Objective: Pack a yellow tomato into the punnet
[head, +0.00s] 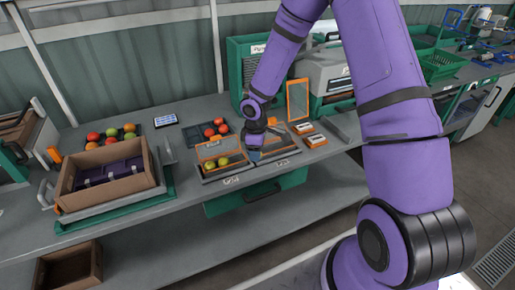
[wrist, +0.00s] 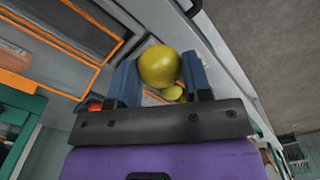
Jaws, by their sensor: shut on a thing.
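A yellow tomato (wrist: 159,64) sits between the two blue finger pads of my gripper (wrist: 160,78) in the wrist view; the gripper is shut on it. In the head view my gripper (head: 254,150) is low over the bench, at the right of a grey tray (head: 205,178) holding yellow-green tomatoes (head: 222,162). The held tomato is hidden there by the gripper. Smaller yellow tomatoes (wrist: 174,93) show beyond the fingers in the wrist view. I cannot tell for sure which container is the punnet; an orange-edged one (head: 284,153) lies partly under my gripper.
A cardboard box (head: 105,178) with purple inserts stands at the left. Red and green tomatoes (head: 112,132) lie behind it, and red ones (head: 215,129) behind the grey tray. An upright orange frame (head: 298,98) stands right of my gripper. The bench's front strip is clear.

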